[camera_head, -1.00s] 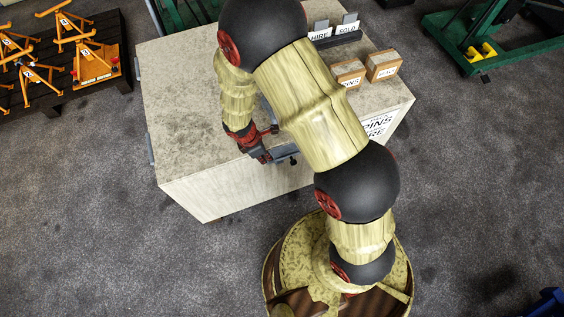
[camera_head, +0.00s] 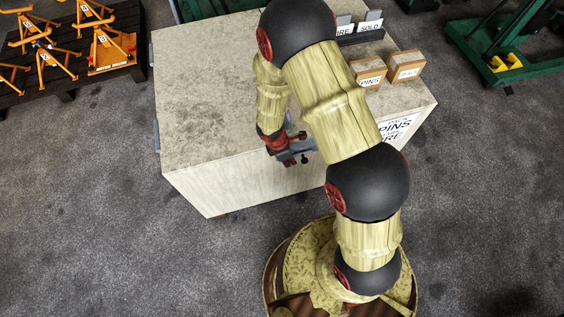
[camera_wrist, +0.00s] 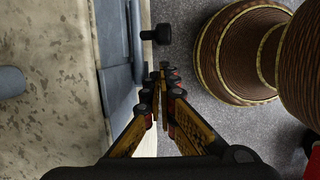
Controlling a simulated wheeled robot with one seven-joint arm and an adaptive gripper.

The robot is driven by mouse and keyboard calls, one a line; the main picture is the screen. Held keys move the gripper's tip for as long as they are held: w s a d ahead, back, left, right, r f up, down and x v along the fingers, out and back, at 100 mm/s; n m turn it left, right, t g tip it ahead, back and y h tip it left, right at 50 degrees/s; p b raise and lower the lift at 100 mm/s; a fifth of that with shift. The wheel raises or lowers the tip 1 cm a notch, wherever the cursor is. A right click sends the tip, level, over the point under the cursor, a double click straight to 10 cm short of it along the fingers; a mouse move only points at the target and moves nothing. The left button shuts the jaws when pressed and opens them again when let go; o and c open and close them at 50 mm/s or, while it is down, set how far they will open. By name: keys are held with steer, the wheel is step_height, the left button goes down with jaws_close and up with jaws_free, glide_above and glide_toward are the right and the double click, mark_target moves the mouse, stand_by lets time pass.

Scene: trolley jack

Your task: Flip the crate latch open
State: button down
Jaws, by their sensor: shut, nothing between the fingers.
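The crate is the large pale, stained box (camera_head: 205,95). Its latch, a blue-grey metal piece (camera_head: 301,146), sits at the front top edge, partly hidden by my arm in the head view. In the wrist view the latch shows as blue-grey plates (camera_wrist: 115,65) along the edge, with a black knob (camera_wrist: 160,34) sticking out past it. My gripper (camera_wrist: 163,72) is shut and empty. Its fingertips are beside the latch's outer edge, just below the knob in the wrist picture. I cannot tell whether they touch the latch. In the head view my gripper (camera_head: 287,160) is at the front edge.
Small boxes (camera_head: 369,71) and a dark sign holder (camera_head: 360,36) stand on the crate's back right. Orange stands (camera_head: 108,45) sit on a black pallet at upper left. Green equipment (camera_head: 510,50) is at upper right. The grey floor in front left is clear.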

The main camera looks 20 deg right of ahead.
mark_target(304, 158)
steer(key=shift+d, duration=0.7)
steer(key=shift+d, duration=2.3)
steer(key=a+r+p, duration=0.5)
steer(key=a+r, duration=0.1)
steer(key=r, duration=0.3)
steer(key=shift+a+r+p, duration=0.25)
steer(key=shift+r+p, duration=0.05)
steer(key=shift+r, duration=0.05)
